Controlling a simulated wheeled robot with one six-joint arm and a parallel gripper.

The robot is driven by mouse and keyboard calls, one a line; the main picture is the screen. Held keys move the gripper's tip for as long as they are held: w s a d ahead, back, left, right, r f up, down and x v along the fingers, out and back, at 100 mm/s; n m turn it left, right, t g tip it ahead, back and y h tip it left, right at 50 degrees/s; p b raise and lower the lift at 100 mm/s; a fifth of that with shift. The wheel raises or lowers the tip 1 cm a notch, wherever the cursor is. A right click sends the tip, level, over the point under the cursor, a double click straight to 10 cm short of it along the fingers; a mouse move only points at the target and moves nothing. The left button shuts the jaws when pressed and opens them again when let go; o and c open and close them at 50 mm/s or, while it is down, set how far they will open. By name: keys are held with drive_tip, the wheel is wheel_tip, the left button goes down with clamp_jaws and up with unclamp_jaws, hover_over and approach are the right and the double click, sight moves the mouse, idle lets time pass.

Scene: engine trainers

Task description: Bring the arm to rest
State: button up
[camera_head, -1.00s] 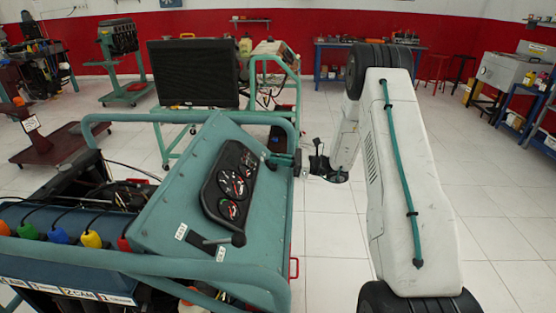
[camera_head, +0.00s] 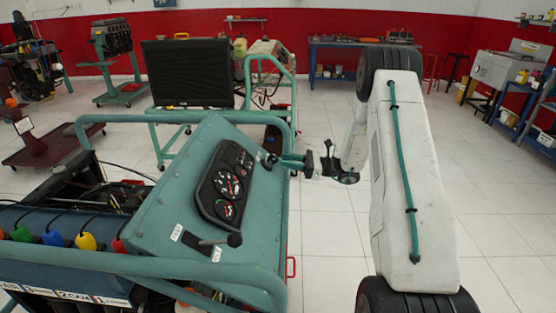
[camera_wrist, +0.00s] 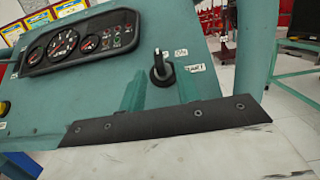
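My gripper (camera_head: 288,161) is at the right edge of the sloped teal engine-trainer panel (camera_head: 165,205) in the head view. Its two teal fingers point at the panel and stand apart with nothing held between them. In the wrist view, a black key switch (camera_wrist: 161,73) with a pale upright key shows beyond and between the fingers, clear of both. Small ON and START labels sit beside it. My white arm (camera_head: 410,190) stands bent at the right of the head view, with its forearm partly hidden.
A gauge cluster (camera_head: 226,182) and a black lever (camera_head: 215,241) are on the panel. A teal tube frame (camera_head: 190,264) surrounds it. Another trainer with a dark radiator (camera_head: 187,73) stands behind. A blue workbench (camera_head: 345,46) is at the back wall. The tiled floor right of the panel is clear.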

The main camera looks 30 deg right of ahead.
drive_tip(key=shift+v, duration=1.2)
drive_tip(key=s+a+f+n+g, duration=0.3)
drive_tip(key=s+a+g, duration=0.1)
drive_tip(key=s, duration=0.1)
drive_tip(key=s+a+r+n+g+h, duration=0.4)
drive_tip(key=s+a+r+n+g, duration=0.45)
drive_tip(key=s, duration=0.25)
drive_tip(key=s+a+r+n+t+h, duration=0.1)
drive_tip(key=s+a+r+n+h, duration=0.3)
drive_tip(key=s, duration=0.6)
drive_tip(key=s+a+r+n+t+h, duration=0.2)
drive_tip(key=s+a+r+n+h, duration=0.1)
drive_tip(key=s+r+n+h, duration=0.5)
drive_tip(key=shift+s+a+r+n+h, duration=0.3)
drive_tip(key=shift+s+a+r+n, duration=0.15)
drive_tip(key=shift+s+r, duration=1.05)
